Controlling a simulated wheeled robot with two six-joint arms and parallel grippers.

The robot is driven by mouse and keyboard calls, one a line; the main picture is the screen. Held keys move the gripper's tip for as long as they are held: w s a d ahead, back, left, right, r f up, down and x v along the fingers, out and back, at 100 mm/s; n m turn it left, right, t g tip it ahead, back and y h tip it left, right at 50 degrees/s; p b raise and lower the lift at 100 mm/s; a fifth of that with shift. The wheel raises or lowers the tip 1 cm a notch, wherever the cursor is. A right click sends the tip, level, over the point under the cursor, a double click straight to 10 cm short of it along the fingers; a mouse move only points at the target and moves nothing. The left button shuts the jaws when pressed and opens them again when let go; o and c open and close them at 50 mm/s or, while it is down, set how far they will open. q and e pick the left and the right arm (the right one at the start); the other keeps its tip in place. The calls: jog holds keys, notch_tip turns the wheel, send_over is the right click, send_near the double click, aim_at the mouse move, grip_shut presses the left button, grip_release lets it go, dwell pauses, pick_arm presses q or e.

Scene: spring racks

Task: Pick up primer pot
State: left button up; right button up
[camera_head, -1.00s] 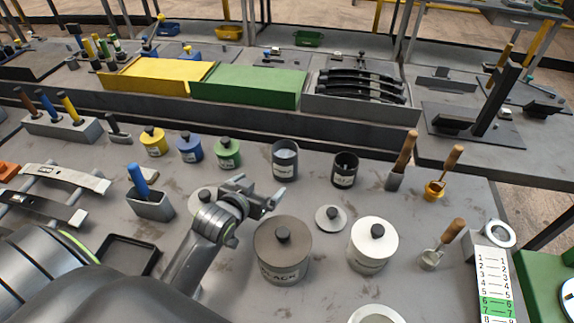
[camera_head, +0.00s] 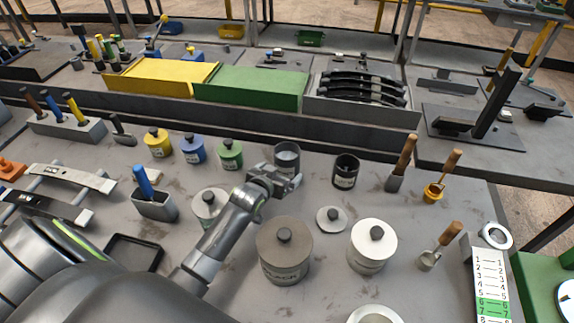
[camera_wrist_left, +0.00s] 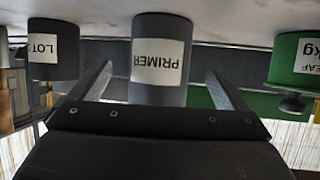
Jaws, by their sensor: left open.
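The primer pot (camera_head: 287,156) is a grey open-topped cylinder on the bench in the head view, partly hidden by my left gripper. In the left wrist view the primer pot (camera_wrist_left: 158,88) appears upside down, its white label reading PRIMER. My left gripper (camera_head: 290,180) is open in front of the pot. In the wrist view its two fingers (camera_wrist_left: 158,90) lie on either side of the pot's lower picture part, with gaps visible. My right gripper is not in view.
A dark pot (camera_head: 345,171) stands right of the primer pot, and a green pot (camera_head: 230,155) stands left. A large grey lidded pot (camera_head: 284,255), a loose lid (camera_head: 331,219) and a white lidded pot (camera_head: 372,246) stand nearer. A tool rail wall (camera_head: 250,125) runs behind.

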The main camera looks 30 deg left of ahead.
aim_at(282, 169)
pick_arm(q)
jog(key=shift+w+f, duration=0.15)
jog(key=shift+w, duration=0.35)
jog(key=shift+p+x, duration=0.6)
jog(key=shift+x, duration=1.45)
jog(key=shift+c, duration=0.3)
jog(key=c, duration=1.2)
jog(key=shift+c, duration=0.9)
